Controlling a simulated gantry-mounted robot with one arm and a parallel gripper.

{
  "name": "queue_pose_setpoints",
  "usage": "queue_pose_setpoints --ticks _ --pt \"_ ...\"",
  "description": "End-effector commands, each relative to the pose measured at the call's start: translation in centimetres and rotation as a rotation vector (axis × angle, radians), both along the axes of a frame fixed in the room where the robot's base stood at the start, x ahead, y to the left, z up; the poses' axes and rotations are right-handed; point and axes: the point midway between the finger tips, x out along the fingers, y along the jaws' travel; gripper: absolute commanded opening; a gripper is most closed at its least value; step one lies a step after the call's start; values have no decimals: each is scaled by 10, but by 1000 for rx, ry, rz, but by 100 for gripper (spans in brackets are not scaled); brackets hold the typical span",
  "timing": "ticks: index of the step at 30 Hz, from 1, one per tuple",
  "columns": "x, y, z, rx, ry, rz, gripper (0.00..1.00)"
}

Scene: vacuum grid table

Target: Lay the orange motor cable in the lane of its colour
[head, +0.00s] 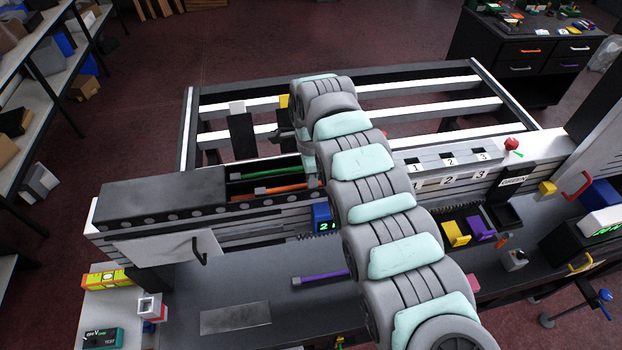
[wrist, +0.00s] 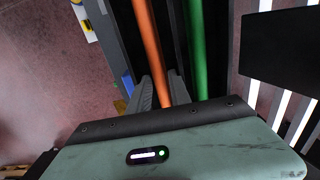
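The orange motor cable (head: 270,191) lies along a dark channel left of my arm in the head view, in front of a parallel green cable (head: 265,173). In the wrist view the orange cable (wrist: 150,40) runs down between the fingers of my gripper (wrist: 160,85). A finger lies close against each side of it, and the gripper looks shut on it. The green cable (wrist: 196,45) passes just right of the fingers. My arm hides the gripper and the channel's right part in the head view. I cannot make out a lane colour mark at the fingers.
A dark cover (head: 165,195) lies over the channel's left part. A purple cable (head: 320,278) lies on the front worktop. A blue display (head: 323,217) stands below the channel. Yellow (head: 456,233) and purple (head: 481,227) blocks sit right of my arm.

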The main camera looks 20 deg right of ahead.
Motion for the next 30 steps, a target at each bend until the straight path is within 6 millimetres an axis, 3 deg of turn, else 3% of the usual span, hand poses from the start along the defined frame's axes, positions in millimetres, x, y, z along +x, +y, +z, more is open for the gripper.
queue_pose_setpoints --ticks 11,24,30 --pt "1 -1 9 -1 -4 0 25" --pt "1 1 96 -2 -5 0 25" --pt "1 0 118 0 -1 1 25"
